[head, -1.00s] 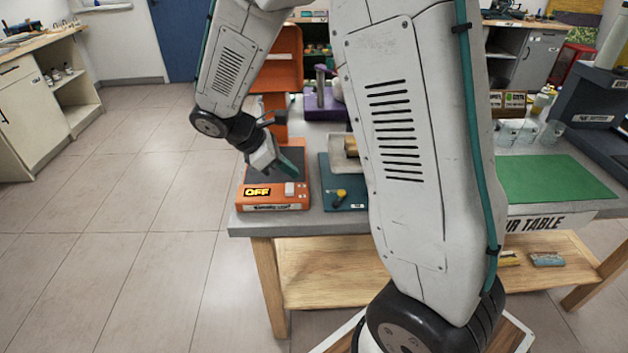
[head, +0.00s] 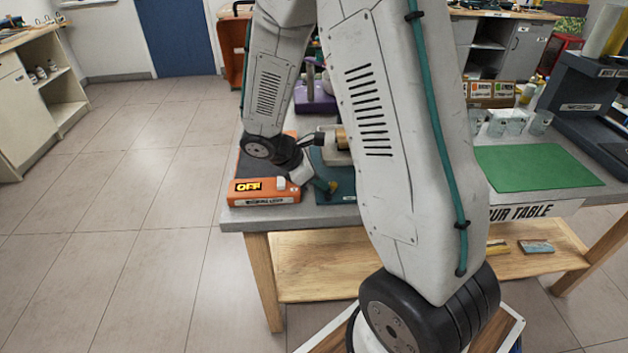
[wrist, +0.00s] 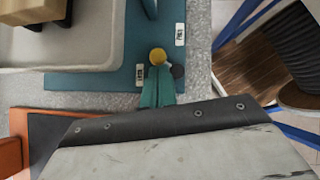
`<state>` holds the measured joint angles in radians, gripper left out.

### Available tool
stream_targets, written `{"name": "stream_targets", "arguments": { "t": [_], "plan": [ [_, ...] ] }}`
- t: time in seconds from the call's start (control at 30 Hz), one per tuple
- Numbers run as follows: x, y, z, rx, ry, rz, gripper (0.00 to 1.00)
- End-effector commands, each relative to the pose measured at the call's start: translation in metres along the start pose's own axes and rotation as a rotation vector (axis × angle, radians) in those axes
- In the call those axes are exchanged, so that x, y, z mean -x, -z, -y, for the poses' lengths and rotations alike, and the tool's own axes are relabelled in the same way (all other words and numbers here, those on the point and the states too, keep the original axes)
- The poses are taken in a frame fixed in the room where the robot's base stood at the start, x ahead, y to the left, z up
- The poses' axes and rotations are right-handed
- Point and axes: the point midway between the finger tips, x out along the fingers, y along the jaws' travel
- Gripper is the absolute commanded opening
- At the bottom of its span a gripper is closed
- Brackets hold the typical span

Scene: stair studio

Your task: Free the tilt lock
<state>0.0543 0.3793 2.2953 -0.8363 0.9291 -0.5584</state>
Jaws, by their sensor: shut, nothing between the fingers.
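A small yellow knob with a dark part, which looks like the tilt lock, sits on a teal base plate (head: 345,190). In the wrist view the knob (wrist: 158,56) is just beyond the teal fingertips of my gripper (wrist: 158,72), and the dark part (wrist: 177,71) is beside them on the right. My gripper (head: 328,187) is shut and empty, low over the plate's front. Whether the fingertips touch the knob is unclear. A pale tray (wrist: 60,60) stands on the plate with a brass-coloured part above it; my arm hides much of this in the head view.
An orange device (head: 264,197) reading OFF stands left of the plate, close to my gripper. A purple stand (head: 316,100) is behind. White labels (wrist: 179,34) mark the plate. To the right are a green mat (head: 535,172), clear cups (head: 515,125) and a dark stand (head: 575,110).

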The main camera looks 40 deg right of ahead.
Motion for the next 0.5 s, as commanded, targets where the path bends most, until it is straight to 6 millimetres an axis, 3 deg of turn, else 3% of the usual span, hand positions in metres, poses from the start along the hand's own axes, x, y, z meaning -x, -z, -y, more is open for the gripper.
{"name": "stream_targets", "arguments": {
  "t": [0.5],
  "plan": [
    [-0.0006,-0.0011,-0.0008,-0.039,0.032,0.0,0.0]
  ]
}}
